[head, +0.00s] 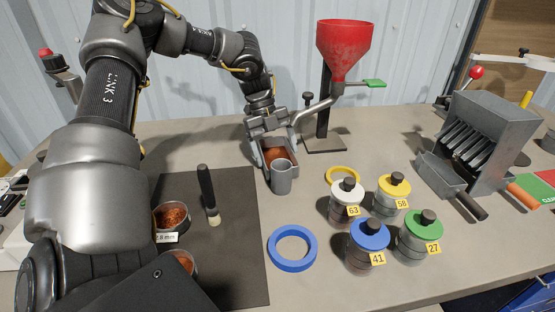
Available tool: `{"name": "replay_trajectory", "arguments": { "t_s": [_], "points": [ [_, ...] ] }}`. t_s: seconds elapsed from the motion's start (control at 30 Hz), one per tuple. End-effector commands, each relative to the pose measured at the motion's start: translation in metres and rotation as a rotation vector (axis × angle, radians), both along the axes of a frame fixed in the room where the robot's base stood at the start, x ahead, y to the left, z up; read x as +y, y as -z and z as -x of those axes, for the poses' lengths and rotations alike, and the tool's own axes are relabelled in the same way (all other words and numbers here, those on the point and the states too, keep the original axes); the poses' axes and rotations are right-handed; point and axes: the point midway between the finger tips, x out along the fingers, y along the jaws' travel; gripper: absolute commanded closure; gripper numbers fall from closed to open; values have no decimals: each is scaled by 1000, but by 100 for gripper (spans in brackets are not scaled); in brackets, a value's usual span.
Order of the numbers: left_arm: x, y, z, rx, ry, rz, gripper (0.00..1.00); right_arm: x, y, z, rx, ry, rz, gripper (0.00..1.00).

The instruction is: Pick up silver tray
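A small silver-grey tray (259,154) with copper-coloured granules in it sits on the table, left of the funnel stand. My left gripper (272,138) is right at its far end, above it and overlapping it in the view. The fingertips blend with the tray's grey walls, so I cannot tell whether they grip it. A grey cup (282,178) stands at the tray's near end and hides part of it. Another grey metal pan (441,174) with a dark handle sits at the slotted metal box on the right. My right gripper is not in view.
A red funnel (344,50) on a stand has its spout near my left gripper. Several lidded jars (365,246), a blue ring (292,248) and a yellow ring (342,175) lie nearer. A brush (208,194) and a copper-filled dish (171,216) are on the dark mat (240,235).

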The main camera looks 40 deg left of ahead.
Motion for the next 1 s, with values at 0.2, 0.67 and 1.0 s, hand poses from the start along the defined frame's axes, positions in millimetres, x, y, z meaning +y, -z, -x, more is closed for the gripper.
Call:
{"name": "replay_trajectory", "arguments": {
  "t_s": [0.2, 0.67, 1.0],
  "points": [
    [0, -1, 0, 1, -1, 0, 53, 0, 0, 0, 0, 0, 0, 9],
    [25, -35, -2, 1, -5, -2, 87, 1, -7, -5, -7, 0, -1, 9],
    [116, -35, -11, 2, -5, -6, 88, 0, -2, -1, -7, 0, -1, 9]
  ]
}}
